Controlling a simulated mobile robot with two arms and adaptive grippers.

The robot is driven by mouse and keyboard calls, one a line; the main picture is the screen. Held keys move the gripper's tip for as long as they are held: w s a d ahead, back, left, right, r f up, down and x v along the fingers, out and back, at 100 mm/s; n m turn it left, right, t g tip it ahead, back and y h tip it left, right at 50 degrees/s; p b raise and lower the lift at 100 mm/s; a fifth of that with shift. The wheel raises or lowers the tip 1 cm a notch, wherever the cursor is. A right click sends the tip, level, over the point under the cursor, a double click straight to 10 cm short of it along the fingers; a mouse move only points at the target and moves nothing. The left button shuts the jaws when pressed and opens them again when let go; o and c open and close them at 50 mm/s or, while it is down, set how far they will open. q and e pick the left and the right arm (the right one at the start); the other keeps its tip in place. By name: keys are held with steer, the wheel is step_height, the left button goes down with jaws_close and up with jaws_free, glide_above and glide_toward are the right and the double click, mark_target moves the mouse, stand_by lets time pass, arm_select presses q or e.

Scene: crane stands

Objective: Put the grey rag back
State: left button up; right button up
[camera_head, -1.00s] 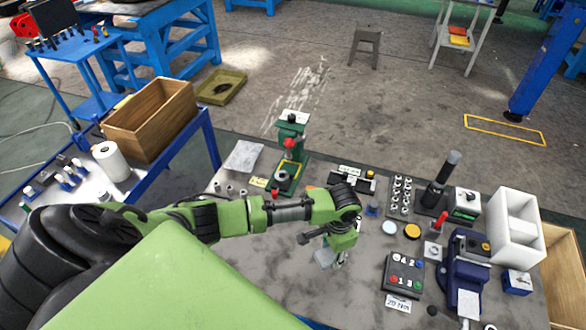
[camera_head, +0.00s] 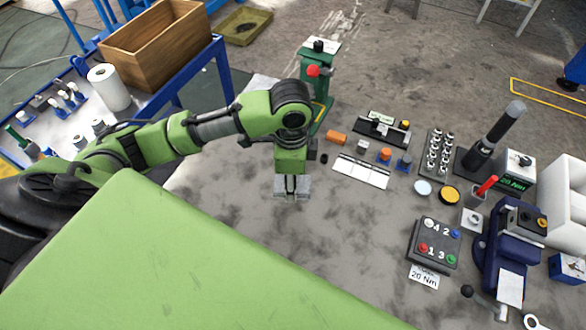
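A pale grey patch (camera_head: 262,81), which looks like the grey rag, lies flat at the far left of the work table. My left arm hides most of it. My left gripper (camera_head: 292,190) points down over the bare middle of the table, on the near side of the rag and apart from it. Its fingers look close together, but I cannot tell whether they are open or shut. Nothing is clearly seen in it. My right gripper is not in view.
A green press (camera_head: 318,75) stands behind my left arm. A white ruled plate (camera_head: 361,171), a button box (camera_head: 434,243) and a blue vise (camera_head: 507,250) are to the right. A wooden crate (camera_head: 160,50) and paper roll (camera_head: 108,88) stand on the left cart. The front middle of the table is clear.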

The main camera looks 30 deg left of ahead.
arm_select(q)
steer(key=w+a+f, duration=0.1)
steer(key=w+f, duration=0.1)
steer(key=w, duration=0.1)
steer(key=w+a+f, duration=0.1)
steer(key=w+f, duration=0.1)
steer(key=w+a+f, duration=0.1)
steer(key=w+f, duration=0.2)
steer(key=shift+w+a, duration=0.3)
steer(key=shift+w, duration=0.05)
steer(key=shift+w+a+f, duration=0.25)
steer(key=shift+w+f, duration=0.35)
steer(key=shift+f, duration=0.15)
steer(key=shift+f+p, duration=0.3)
steer(key=shift+f, duration=1.2)
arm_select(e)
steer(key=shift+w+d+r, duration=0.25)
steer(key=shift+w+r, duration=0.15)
arm_select(q)
steer(key=shift+f, duration=0.1)
steer(key=o, duration=1.1)
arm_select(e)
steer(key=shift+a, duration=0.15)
